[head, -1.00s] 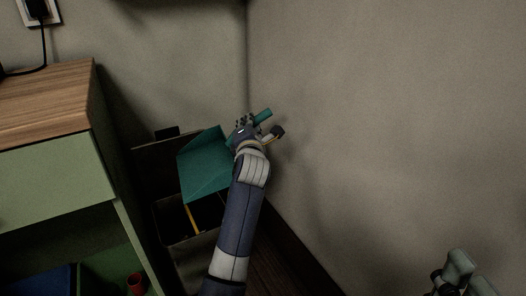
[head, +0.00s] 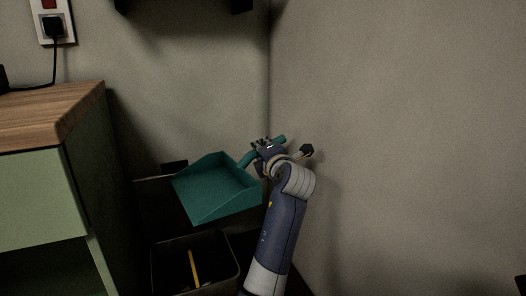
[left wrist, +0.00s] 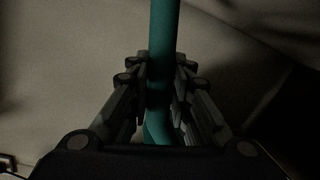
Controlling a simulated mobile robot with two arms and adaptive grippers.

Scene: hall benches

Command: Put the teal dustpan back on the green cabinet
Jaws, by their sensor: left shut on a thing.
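The teal dustpan (head: 215,188) is in the middle of the head view, its pan to the left and its handle to the right. My left gripper (head: 266,148) is shut on the handle and holds the dustpan above a dark bin. The handle also shows between the fingers in the left wrist view (left wrist: 160,75), where my left gripper (left wrist: 160,95) closes from both sides. The green cabinet (head: 35,200) with a wooden top (head: 50,115) stands at the left, apart from the dustpan. My right gripper is not clearly in view; only a dark bit shows at the right edge.
Below the dustpan stands an open dark bin (head: 160,268) with a yellow stick (head: 194,268) in it. A wall socket (head: 53,25) with a plug and black cable is above the cabinet. Walls meet in a corner behind my left gripper. The visible cabinet top is mostly clear.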

